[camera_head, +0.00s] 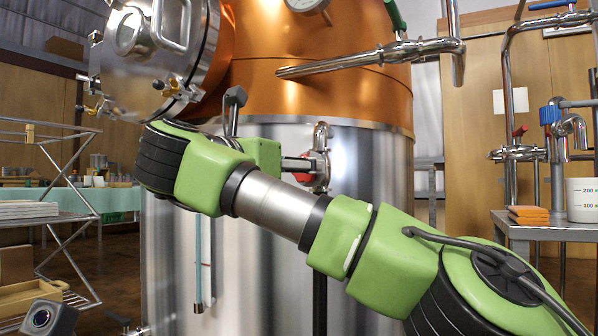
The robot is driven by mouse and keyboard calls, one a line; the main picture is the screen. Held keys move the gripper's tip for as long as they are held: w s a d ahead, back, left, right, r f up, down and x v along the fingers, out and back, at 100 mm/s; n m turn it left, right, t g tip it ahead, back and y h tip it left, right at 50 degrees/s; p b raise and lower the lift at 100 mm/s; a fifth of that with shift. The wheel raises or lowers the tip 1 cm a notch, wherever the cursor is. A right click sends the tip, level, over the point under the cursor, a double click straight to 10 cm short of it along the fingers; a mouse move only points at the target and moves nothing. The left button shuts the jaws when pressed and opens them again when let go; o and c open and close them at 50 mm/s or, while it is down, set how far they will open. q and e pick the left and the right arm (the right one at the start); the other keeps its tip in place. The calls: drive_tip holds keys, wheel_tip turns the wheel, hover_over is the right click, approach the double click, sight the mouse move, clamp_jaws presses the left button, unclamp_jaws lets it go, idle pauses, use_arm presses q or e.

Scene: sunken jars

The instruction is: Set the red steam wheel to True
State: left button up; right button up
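The red steam wheel (325,167) is on a metal valve fitting low on the front of the copper and steel still (370,180). Only parts of its red rim show; the rest is hidden by metal parts and my arm. My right arm comes in from the lower right, crosses in front of the still and folds back at the left. Its far end lies beside the wheel, on the wheel's left. My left gripper is not in view.
A steel pipe (360,60) juts from the still above my arm. A side table (560,230) at the right holds a measuring beaker (582,200) and orange pads (528,214), with pipes behind. A metal rack (60,216) stands at the left.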

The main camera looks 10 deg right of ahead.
drive_tip(key=shift+p+x, duration=0.35)
drive_tip(key=shift+x, duration=1.5)
